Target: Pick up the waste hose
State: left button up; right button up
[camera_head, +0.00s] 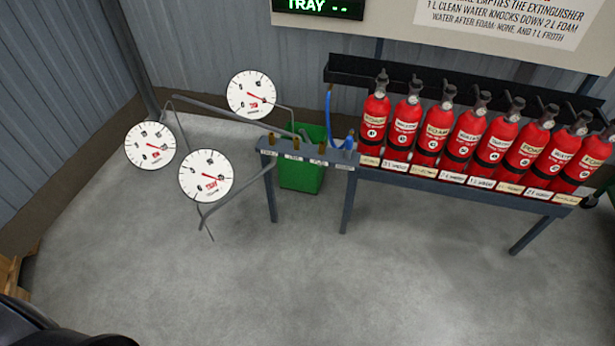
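I cannot tell for sure which item is the waste hose, because the small labels on the bench are not legible. A blue hose (330,108) hangs upright at the left end of the extinguisher rack, behind the bench. A blue fitting (349,141) stands at the right end of the small bench top (300,156), with several brass-coloured fittings to its left. A grey bent piece (306,138) also shows there, near the green bin (300,177) behind the bench. Neither gripper is in view.
Several red extinguishers (468,135) stand in a row on the long rack (450,191). Three round gauges on thin pipes, one of them the nearest gauge (206,176), stick out left of the bench. The concrete floor (250,280) in front is clear. A wooden pallet (15,265) lies at far left.

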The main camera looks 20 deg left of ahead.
aim_at(348, 144)
jog(key=i+j+z, duration=0.7)
jog(key=j, duration=0.3)
